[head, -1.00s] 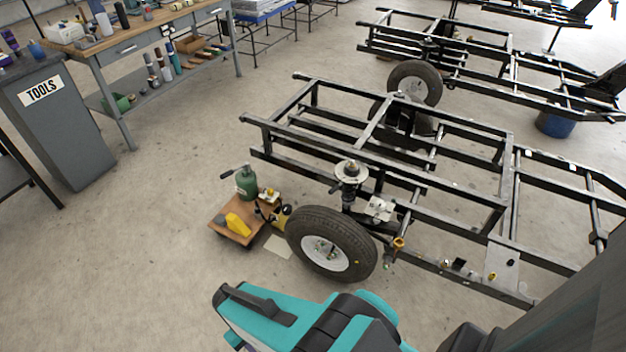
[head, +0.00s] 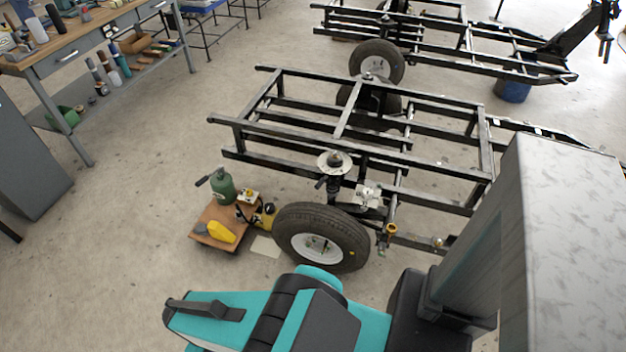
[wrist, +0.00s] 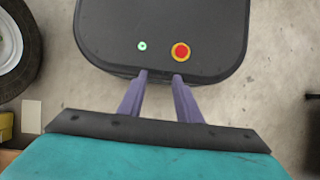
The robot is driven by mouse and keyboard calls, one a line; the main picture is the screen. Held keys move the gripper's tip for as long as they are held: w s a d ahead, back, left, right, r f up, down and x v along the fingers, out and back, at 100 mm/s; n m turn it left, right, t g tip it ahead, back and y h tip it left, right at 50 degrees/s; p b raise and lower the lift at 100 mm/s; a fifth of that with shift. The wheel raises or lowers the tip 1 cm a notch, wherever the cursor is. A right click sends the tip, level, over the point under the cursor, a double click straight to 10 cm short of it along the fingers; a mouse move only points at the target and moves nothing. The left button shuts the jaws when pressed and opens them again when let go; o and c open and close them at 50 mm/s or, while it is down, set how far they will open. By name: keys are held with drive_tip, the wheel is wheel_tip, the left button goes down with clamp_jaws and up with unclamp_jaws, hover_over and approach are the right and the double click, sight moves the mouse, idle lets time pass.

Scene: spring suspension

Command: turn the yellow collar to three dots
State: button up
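A small yellow ring-shaped part (head: 391,229), which looks like the yellow collar, sits at the near side of the black frame, just right of the near wheel (head: 318,239). Its dots are too small to make out. My gripper (wrist: 160,76) shows in the wrist view as two purple fingers standing apart with nothing between them. They point over a dark rounded housing with a green light and a red button, which looks like my own base. The collar is not seen in the wrist view. In the head view my gripper is not visible; only my teal arm shows.
A low wooden cart (head: 222,226) with a green bottle (head: 222,188) and a yellow item stands left of the wheel. The black trailer frame (head: 345,120) fills the middle. A workbench (head: 110,35) is at upper left. Concrete floor at left is open.

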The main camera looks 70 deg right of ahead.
drive_tip(key=shift+o, duration=0.6)
drive_tip(key=shift+w, duration=0.1)
drive_tip(key=w+d+r+m+t+b, duration=0.25)
drive_tip(key=w+d+m, duration=0.25)
drive_tip(key=w+d, duration=0.6)
drive_tip(key=w+d+r+m+h+b, duration=0.1)
drive_tip(key=w+d+r+m, duration=0.15)
drive_tip(key=d, duration=0.75)
drive_tip(key=w+d+r+m+b, duration=0.1)
drive_tip(key=d+r+m, duration=0.25)
drive_tip(key=d, duration=0.65)
drive_tip(key=s+d+r+m+h+b, duration=0.1)
drive_tip(key=s+d+r+m, duration=0.2)
drive_tip(key=d, duration=0.7)
drive_tip(key=s+d+r+m+h, duration=0.1)
drive_tip(key=s+d+r+m, duration=0.2)
drive_tip(key=s+d+r, duration=0.3)
drive_tip(key=s+d+r+m+h+b, duration=0.1)
drive_tip(key=s+d+r, duration=0.4)
drive_tip(key=d, duration=0.9)
wheel_tip(320, 180, up, 3)
drive_tip(key=shift+s+d+f+m+b, duration=0.1)
drive_tip(key=shift+s+d+m+b, duration=0.15)
drive_tip(key=shift+m, duration=0.65)
drive_tip(key=shift+a+f, duration=0.1)
drive_tip(key=shift+f, duration=0.05)
